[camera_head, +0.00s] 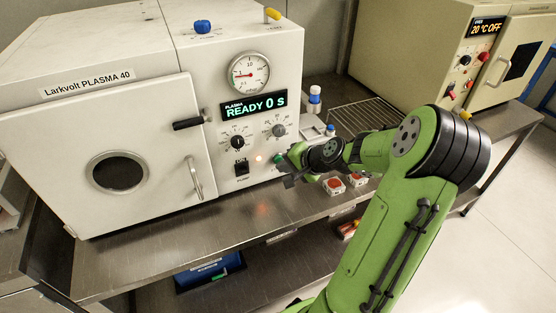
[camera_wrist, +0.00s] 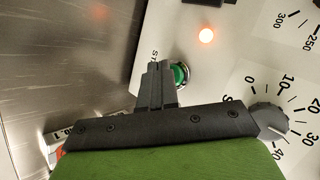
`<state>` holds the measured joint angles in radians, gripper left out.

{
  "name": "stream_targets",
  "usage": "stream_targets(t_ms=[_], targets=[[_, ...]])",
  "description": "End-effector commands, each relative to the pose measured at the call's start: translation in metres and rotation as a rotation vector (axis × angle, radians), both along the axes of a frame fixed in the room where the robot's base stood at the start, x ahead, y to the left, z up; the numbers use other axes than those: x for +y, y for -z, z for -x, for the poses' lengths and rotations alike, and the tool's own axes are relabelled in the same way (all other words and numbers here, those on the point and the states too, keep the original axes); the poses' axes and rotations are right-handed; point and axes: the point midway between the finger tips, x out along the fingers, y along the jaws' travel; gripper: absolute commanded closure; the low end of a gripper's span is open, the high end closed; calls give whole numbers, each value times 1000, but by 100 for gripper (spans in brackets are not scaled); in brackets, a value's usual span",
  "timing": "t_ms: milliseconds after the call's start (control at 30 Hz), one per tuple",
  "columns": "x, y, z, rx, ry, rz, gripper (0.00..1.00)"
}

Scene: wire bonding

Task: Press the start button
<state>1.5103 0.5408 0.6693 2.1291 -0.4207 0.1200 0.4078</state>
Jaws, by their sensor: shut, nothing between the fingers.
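The start button is a round green button in a metal ring. It shows in the wrist view (camera_wrist: 181,74), and in the head view its green edge (camera_head: 280,158) shows on the lower right of the plasma machine's front panel. My gripper is dark with its fingers together, holding nothing. In the wrist view its fingertips (camera_wrist: 158,68) are right beside the button and overlap its left edge. I cannot tell whether they touch it. In the head view my gripper (camera_head: 290,180) is in front of the panel, just below the button. The display (camera_head: 254,106) reads "READY 0 S".
An orange lamp (camera_head: 259,159) glows left of the button. Knobs (camera_head: 238,142) and a black switch (camera_head: 241,168) sit nearby. The chamber door (camera_head: 60,150) is shut. Small red-and-white parts (camera_head: 333,186) lie on the steel bench (camera_head: 150,262) under my wrist. A beige oven (camera_head: 420,45) stands at right.

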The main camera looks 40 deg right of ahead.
Motion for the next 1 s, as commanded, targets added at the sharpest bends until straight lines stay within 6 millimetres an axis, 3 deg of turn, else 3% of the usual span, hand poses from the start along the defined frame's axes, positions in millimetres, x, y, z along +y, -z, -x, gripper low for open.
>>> stream_targets(t_ms=[467, 1000], targets=[[-1, 0, -5, -1, -1, 1, 100], [4, 0, 14, -1, -2, 0, 100]])
